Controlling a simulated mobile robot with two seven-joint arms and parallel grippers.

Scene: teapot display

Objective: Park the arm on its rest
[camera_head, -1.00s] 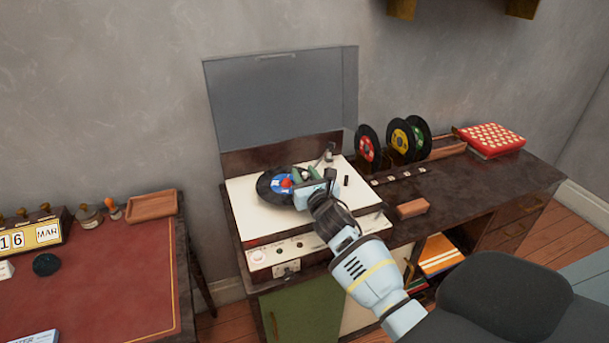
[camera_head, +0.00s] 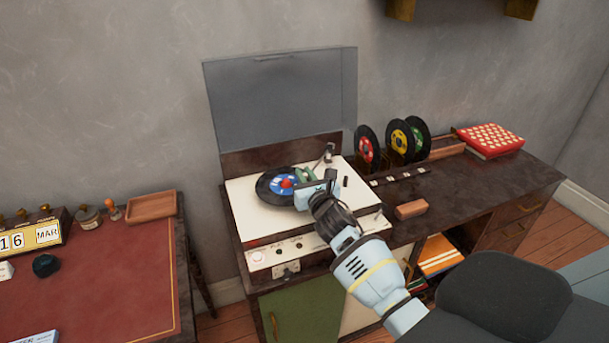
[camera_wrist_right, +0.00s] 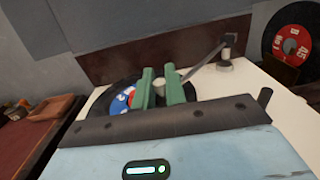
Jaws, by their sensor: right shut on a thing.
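The record player (camera_head: 240,215) stands open on the cabinet, with a black record (camera_head: 264,190) with a blue label and red centre on it. The record also shows in the wrist view (camera_wrist_right: 98,109). The tonearm (camera_wrist_right: 204,62) runs from its pivot (camera_wrist_right: 226,52) at the back right down to my right gripper (camera_wrist_right: 164,88). The gripper's green fingers are shut on the tonearm's front end, above the record's right part. The gripper (camera_head: 307,175) hides most of the tonearm in the head view. My left gripper is out of view.
A short dark post (camera_head: 346,181) stands on the deck right of my gripper. The raised lid (camera_head: 280,95) is behind. Upright records (camera_head: 368,147) stand at the right. A brown block (camera_head: 411,209) lies on the cabinet top.

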